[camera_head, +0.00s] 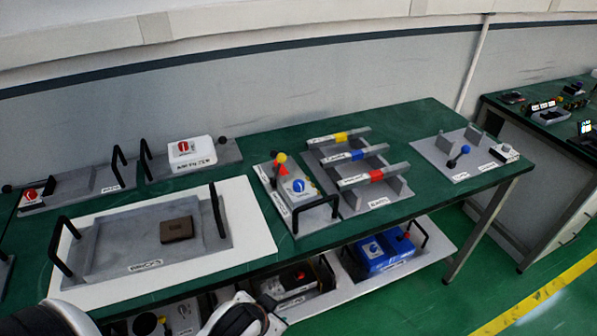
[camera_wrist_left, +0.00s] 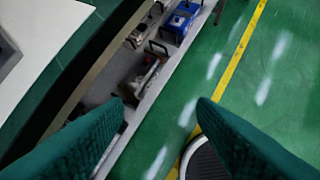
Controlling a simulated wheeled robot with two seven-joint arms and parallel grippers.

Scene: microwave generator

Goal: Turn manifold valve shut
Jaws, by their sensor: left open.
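On the green table, a grey tray (camera_head: 303,218) holds a white block with a blue round knob (camera_head: 299,185) and a red and yellow piece (camera_head: 281,160) behind it. The labels are too small to tell which is the manifold valve. My left gripper (camera_wrist_left: 158,103) is open and empty in the left wrist view, above the lower shelf's edge and the floor. Its fingertips do not show in the head view.
A white board bears a grey tray (camera_head: 110,262) with a brown block (camera_head: 177,229). A white box with a red knob (camera_head: 191,151) stands behind. A plate with a blue-tipped lever (camera_head: 458,155) is at right. The lower shelf holds a blue box (camera_head: 385,251). Open floor lies at right.

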